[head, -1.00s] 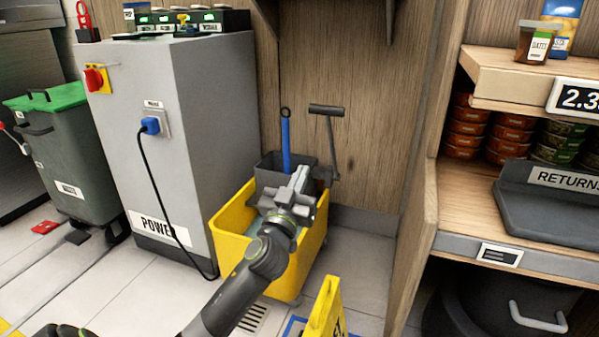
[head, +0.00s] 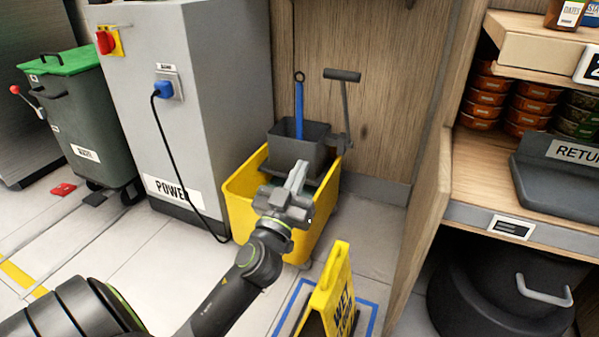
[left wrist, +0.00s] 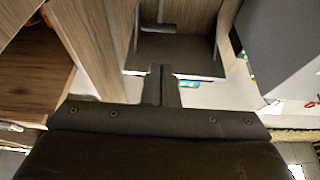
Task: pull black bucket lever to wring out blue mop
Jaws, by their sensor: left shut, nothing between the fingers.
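The black bucket lever (head: 347,108) stands nearly upright at the wringer's right side, its crossbar handle (head: 342,75) on top. The dark grey wringer (head: 297,155) sits on the yellow bucket (head: 240,200). The blue mop (head: 299,102) stands in the wringer; only its handle shows, its head hidden. My left gripper (head: 297,177) is shut and empty, in front of the bucket in the picture, below and left of the lever handle. It also shows in the left wrist view (left wrist: 161,84); a dark bar there may be the lever handle (left wrist: 158,28). My right gripper is not in view.
A grey power cabinet (head: 225,110) with a hanging cable stands left of the bucket. A wooden shelf unit (head: 430,190) is on the right. A yellow wet-floor sign (head: 330,290) stands in front. A green-lidded waste bin (head: 85,130) is at far left.

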